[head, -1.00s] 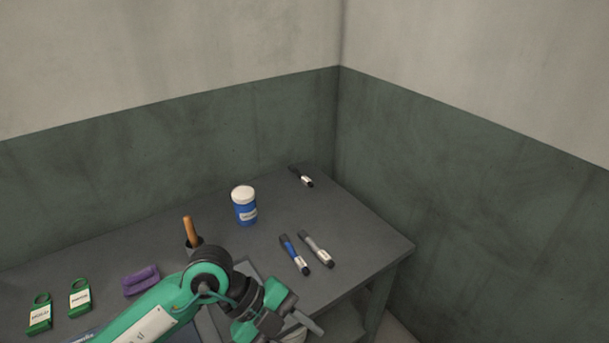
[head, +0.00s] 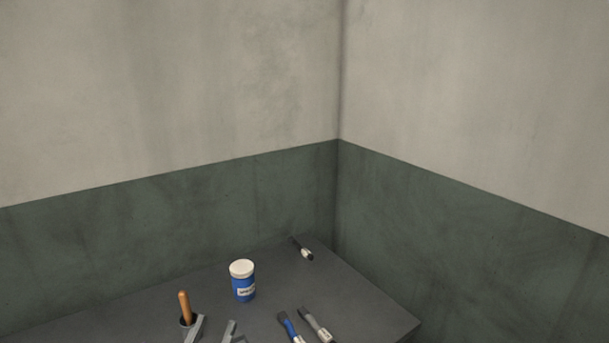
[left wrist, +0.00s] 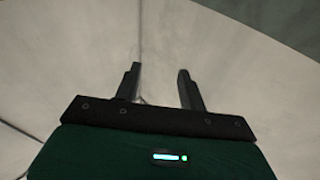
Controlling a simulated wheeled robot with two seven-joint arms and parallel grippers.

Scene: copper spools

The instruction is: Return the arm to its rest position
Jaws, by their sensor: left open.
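My left gripper (head: 212,326) shows only as two grey fingertips at the bottom edge of the head view; the rest of the arm is out of frame. In the left wrist view the gripper (left wrist: 158,70) has its two dark fingers apart with nothing between them. The fingers touch no object that I can see. My right gripper is not in view.
The dark grey table (head: 350,290) holds a blue jar with a white lid (head: 242,283), a wooden handle (head: 184,307) in a dark holder, a blue marker-like tool (head: 288,326), a grey one (head: 316,325) and a black one (head: 302,249). Walls close the corner behind.

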